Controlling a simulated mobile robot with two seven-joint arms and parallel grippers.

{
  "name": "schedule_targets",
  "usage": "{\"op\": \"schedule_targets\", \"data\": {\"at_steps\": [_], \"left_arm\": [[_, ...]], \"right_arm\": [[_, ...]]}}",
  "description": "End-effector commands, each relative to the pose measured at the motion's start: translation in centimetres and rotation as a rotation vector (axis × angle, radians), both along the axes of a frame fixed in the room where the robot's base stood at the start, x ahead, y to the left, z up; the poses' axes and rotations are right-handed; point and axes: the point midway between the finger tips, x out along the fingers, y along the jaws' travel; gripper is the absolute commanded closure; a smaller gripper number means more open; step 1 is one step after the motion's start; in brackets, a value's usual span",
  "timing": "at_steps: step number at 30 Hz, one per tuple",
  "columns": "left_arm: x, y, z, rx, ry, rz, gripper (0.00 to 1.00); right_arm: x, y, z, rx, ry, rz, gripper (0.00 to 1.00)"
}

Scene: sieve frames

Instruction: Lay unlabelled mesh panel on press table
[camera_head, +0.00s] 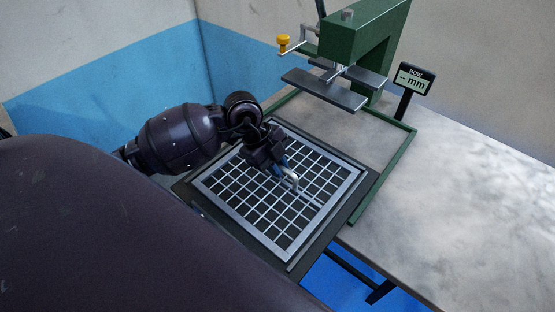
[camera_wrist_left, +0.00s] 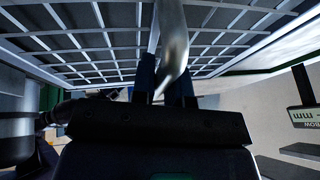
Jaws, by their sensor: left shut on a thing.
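The mesh panel (camera_head: 250,222) is a square silver frame with a light grid, and no label shows on it. It is over a dark plate (camera_head: 345,222) at the front of the press table, inside the green edging. I cannot tell whether it rests flat or hangs slightly above. My left gripper (camera_head: 284,172) is over the panel's middle, shut on a curved silver handle (camera_head: 291,181). In the left wrist view the handle (camera_wrist_left: 172,45) runs between the fingers (camera_wrist_left: 165,88), with the mesh (camera_wrist_left: 95,42) behind it. My right gripper is not in view.
The green press (camera_head: 350,40) with its grey pressing bar (camera_head: 325,90) and yellow knob (camera_head: 284,40) stands behind the panel. A small display (camera_head: 412,78) reading "mm" is to its right. The grey bench top (camera_head: 450,190) at right is clear. Blue-and-white walls close off the left and back.

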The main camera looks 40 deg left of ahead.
Motion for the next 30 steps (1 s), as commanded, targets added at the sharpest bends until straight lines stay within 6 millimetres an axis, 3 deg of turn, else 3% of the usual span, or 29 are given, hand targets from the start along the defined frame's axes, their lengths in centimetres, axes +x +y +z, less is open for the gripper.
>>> {"op": "schedule_targets", "data": {"at_steps": [5, 6, 12, 23, 30], "left_arm": [[0.1, 0.0, 0.1, -0.001, -0.003, 0.000, 1.00], [0.1, 0.0, 0.2, -0.001, -0.003, 0.000, 0.84], [0.0, 0.0, 0.1, 0.000, -0.002, 0.000, 0.56], [-0.1, 0.3, 0.5, 0.002, -0.001, 0.001, 0.56], [-0.6, 1.8, 3.8, 0.003, -0.003, 0.001, 0.56]], "right_arm": [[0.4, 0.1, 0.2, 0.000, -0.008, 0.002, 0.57], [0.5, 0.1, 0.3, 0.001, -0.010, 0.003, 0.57], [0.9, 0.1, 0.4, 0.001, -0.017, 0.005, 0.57], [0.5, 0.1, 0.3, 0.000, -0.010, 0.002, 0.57], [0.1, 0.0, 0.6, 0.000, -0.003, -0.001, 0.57]]}}
